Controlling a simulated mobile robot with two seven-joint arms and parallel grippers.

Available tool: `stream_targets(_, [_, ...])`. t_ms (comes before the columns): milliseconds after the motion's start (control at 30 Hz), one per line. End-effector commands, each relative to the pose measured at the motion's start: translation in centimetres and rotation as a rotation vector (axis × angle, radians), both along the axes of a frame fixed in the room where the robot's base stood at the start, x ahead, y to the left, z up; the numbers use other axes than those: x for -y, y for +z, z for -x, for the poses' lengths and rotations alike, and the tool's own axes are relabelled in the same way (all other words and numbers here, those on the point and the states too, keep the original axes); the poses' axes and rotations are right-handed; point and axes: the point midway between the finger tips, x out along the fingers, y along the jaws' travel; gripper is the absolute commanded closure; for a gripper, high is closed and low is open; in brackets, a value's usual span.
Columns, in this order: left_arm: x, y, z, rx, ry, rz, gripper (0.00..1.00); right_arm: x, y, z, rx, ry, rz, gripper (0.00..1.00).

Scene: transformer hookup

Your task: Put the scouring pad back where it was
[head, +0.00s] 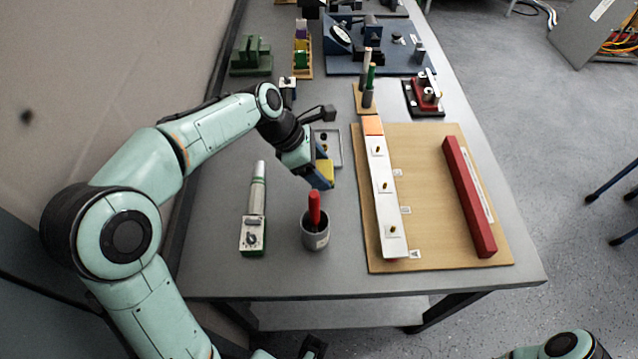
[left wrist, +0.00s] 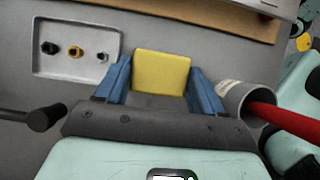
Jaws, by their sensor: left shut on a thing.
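The scouring pad is a yellow block (head: 326,171) at the tips of my left gripper (head: 319,175), over the middle of the grey table. My left gripper is shut on it. In the left wrist view the pad (left wrist: 162,72) sits between the two blue fingers. The gripper is just in front of a shallow grey tray (head: 335,158) and behind a grey cup (head: 316,238). I cannot tell whether the pad touches the table.
The cup holds a red-handled tool (head: 314,207). The tray, also in the left wrist view (left wrist: 75,71), holds small connectors. A green-and-white device (head: 254,225) stands left of the cup. A wooden board (head: 430,225) with a white strip and red bar lies right.

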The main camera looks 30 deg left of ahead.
Motion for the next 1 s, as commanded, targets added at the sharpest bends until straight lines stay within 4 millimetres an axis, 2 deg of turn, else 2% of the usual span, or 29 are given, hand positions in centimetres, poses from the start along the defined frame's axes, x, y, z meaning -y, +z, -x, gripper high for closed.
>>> stream_targets(233, [0.0,-2.0,0.0,-0.003,0.000,0.002,0.56,0.0,-0.4,0.1,-0.001,0.000,0.000,0.57])
stream_targets(467, [0.0,-5.2,0.0,-0.002,0.001,0.001,0.56,0.0,-1.1,0.3,-0.004,0.000,0.000,0.57])
stream_targets(833, [0.0,-5.6,0.0,0.000,0.000,0.000,0.56,0.0,-1.1,0.3,-0.004,0.000,0.000,0.57])
stream_targets(867, [0.0,-5.6,0.0,0.001,-0.001,0.001,0.29,0.0,-1.1,0.3,-0.004,0.000,0.000,0.57])
stream_targets(900, [0.0,-5.5,0.0,0.001,-0.001,0.001,0.15,0.0,-1.1,0.3,-0.004,0.000,0.000,0.57])
stream_targets(933, [0.0,-5.5,0.0,0.001,-0.001,0.001,0.06,0.0,-1.1,0.3,-0.004,0.000,0.000,0.57])
stream_targets(1000, [0.0,-5.5,0.0,0.001,-0.001,0.001,0.06,0.0,-1.1,0.3,-0.004,0.000,0.000,0.57])
